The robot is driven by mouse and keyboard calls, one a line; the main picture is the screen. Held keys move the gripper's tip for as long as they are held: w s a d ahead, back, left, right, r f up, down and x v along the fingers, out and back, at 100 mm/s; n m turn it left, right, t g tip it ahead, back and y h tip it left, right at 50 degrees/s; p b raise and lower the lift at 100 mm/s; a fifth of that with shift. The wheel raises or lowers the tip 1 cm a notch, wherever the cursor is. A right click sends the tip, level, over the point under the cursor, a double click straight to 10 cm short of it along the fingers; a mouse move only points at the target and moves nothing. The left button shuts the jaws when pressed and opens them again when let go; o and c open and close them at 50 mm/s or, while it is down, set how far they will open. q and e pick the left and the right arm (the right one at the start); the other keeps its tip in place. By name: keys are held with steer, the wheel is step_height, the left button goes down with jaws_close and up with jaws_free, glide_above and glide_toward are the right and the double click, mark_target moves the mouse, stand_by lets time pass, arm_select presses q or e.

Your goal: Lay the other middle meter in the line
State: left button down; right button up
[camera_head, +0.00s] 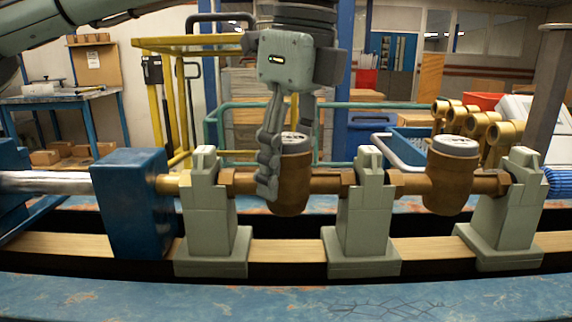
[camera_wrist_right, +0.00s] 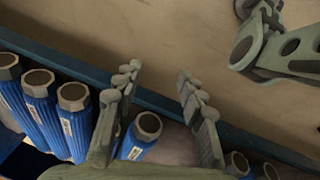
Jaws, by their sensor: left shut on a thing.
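A brown meter (camera_head: 291,185) with a pale round top sits level with the pipe line, between the left and middle grey-green supports (camera_head: 364,215). My left gripper (camera_head: 278,165) comes down from above and is shut on this meter; one finger lies across its near left side and the far finger is mostly hidden. A second brown meter (camera_head: 450,178) sits in the line between the middle and right supports (camera_head: 508,210). In the right wrist view my right gripper (camera_wrist_right: 160,80) is open, its fingers spread above a blue cylinder (camera_wrist_right: 140,138) with a dark round end.
A blue block (camera_head: 133,205) stands left of the supports on the wooden rail (camera_head: 290,250). Several brass fittings (camera_head: 465,118) are behind the bench at right, near a blue tray (camera_head: 405,148). More blue cylinders (camera_wrist_right: 38,90) stand in a row in the right wrist view.

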mark_target(283, 137)
arm_select(q)
steer(key=c, duration=0.6)
jaws_free()
steer(key=shift+f, duration=0.15)
steer(key=shift+r+p, duration=2.15)
steer(key=shift+r, duration=2.45)
steer(key=shift+f, duration=0.1)
